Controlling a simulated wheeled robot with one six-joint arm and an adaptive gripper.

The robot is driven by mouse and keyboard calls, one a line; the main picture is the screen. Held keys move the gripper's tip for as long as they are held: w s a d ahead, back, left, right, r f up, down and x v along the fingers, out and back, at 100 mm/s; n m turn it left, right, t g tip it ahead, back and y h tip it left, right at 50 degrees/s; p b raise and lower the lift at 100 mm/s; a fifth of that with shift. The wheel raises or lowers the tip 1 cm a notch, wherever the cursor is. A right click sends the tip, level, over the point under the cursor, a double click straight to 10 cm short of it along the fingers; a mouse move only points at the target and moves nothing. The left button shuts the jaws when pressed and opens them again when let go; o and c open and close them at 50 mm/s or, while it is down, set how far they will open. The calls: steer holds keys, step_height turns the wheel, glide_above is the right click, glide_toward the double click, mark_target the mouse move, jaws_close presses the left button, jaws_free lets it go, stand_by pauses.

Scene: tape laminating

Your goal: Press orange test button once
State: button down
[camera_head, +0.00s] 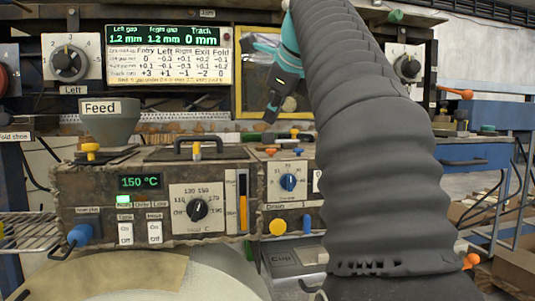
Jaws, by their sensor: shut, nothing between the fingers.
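A round orange-yellow button (277,227) sits on the lower front of the right-hand machine section, left of a blue lever. I cannot read a "test" label on it. My gripper (271,113) is shut and empty, its dark fingers pointing down and slightly left. It hangs high in front of the yellow-framed panel, well above the button and apart from it. My thick ribbed arm covers the right part of the machine, so other controls there may be hidden.
The heater box (150,205) has a green 150 °C display, a black dial and switches. A "Feed" funnel (111,122) stands behind it. A lit readout (169,54) shows gaps and track. Small knobs and a black handle (204,144) stick up from the machine tops.

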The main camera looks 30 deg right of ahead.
mark_target(272, 150)
steer(key=shift+w+f+b, duration=0.1)
steer(key=shift+f+b, duration=0.95)
steer(key=shift+f, duration=0.9)
steer(key=shift+f, duration=0.4)
steer(key=shift+f+b, duration=0.5)
steer(key=shift+f, duration=0.05)
stand_by(0.8)
steer(key=shift+r+p, duration=1)
steer(key=shift+p, duration=0.2)
